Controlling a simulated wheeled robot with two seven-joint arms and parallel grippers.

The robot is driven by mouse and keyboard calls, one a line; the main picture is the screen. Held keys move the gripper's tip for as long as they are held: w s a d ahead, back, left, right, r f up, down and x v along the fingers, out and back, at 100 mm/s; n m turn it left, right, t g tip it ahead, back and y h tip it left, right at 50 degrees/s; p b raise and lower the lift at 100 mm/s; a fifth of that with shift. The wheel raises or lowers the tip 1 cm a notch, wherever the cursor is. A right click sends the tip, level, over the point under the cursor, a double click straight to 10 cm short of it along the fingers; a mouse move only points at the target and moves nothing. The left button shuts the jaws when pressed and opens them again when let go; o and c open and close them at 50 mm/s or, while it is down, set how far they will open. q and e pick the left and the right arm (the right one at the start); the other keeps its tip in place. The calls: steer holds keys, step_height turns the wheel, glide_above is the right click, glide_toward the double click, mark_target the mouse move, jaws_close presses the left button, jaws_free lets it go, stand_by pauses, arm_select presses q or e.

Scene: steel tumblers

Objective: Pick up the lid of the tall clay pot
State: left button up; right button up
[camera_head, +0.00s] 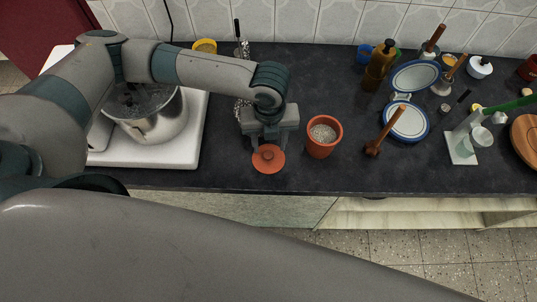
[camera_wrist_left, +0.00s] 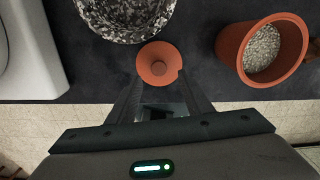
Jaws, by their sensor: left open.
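The terracotta lid (camera_head: 268,159), a flat disc with a small round knob, lies on the dark counter near its front edge. The tall clay pot (camera_head: 323,137) stands uncovered to the right of the lid, with pale grains inside. My left gripper (camera_head: 268,144) is open and points down over the lid, hiding part of its back side. In the left wrist view the lid (camera_wrist_left: 158,58) shows just beyond the fingertips (camera_wrist_left: 160,86), its knob roughly centred between them, and the clay pot (camera_wrist_left: 230,48) stands to the right. I cannot tell whether the fingers touch the lid. My right gripper is not in view.
A speckled vessel (camera_wrist_left: 125,18) stands behind the lid. A mixer bowl (camera_head: 155,118) on a white base is to the left. A wooden pestle-like tool (camera_head: 385,132), blue-rimmed plates (camera_head: 424,122) and a brown bottle (camera_head: 378,66) are to the right. The counter's front edge is close.

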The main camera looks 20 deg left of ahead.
mark_target(269, 155)
arm_select(q)
steer(key=shift+f, duration=0.15)
steer(key=shift+f+p, duration=0.65)
steer(key=shift+p, duration=0.05)
step_height(269, 155, down, 3)
steer(key=shift+a+f+p, duration=0.1)
steer(key=shift+p, duration=0.45)
steer(key=shift+f, duration=0.3)
steer(key=shift+c, duration=0.7)
steer(key=c, duration=1)
